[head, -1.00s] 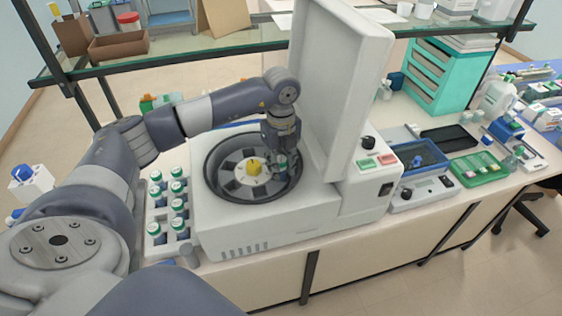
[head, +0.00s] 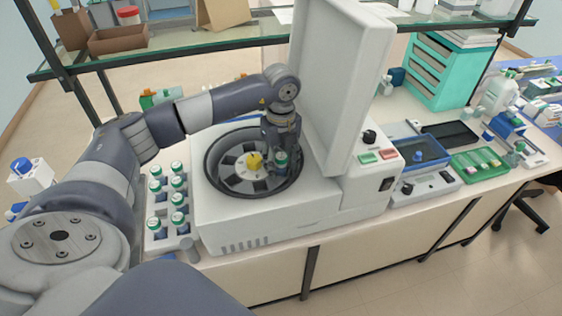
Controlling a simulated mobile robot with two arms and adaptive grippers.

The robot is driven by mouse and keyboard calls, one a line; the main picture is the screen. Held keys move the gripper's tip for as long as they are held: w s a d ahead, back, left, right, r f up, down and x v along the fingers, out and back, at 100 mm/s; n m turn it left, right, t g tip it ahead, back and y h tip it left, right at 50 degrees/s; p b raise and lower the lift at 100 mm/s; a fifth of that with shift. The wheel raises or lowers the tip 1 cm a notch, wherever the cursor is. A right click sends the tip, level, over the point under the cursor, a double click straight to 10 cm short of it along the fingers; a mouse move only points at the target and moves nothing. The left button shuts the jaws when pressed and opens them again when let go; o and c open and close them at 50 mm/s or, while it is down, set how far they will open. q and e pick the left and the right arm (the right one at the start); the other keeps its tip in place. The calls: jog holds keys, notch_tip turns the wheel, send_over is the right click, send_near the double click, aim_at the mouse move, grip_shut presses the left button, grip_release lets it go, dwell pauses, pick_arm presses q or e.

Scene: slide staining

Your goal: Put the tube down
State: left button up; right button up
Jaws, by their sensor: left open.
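An open centrifuge (head: 225,218) stands on the bench with its lid (head: 338,80) raised. Its round bowl holds a grey rotor (head: 233,178) with a yellow hub (head: 254,160). A tube (head: 281,160) with a green-and-white cap is at the right side of the rotor. My left gripper (head: 282,163) reaches down into the bowl, open, with its fingers around the tube's top. The tube's lower part is hidden, so how deep it sits in the rotor cannot be told. My right gripper is out of view.
A white rack (head: 160,235) with several capped tubes stands left of the centrifuge. A glass shelf (head: 190,50) runs behind my arm. To the right are a blue-framed tray (head: 420,152), a green tray (head: 480,164) and a teal drawer unit (head: 440,75).

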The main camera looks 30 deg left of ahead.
pick_arm(q)
jog(key=shift+r, duration=0.35)
notch_tip(320, 180, up, 11)
jog(key=b, duration=0.3)
jog(key=shift+f+b, duration=0.2)
jog(key=shift+b, duration=0.1)
jog(key=shift+r, duration=0.8)
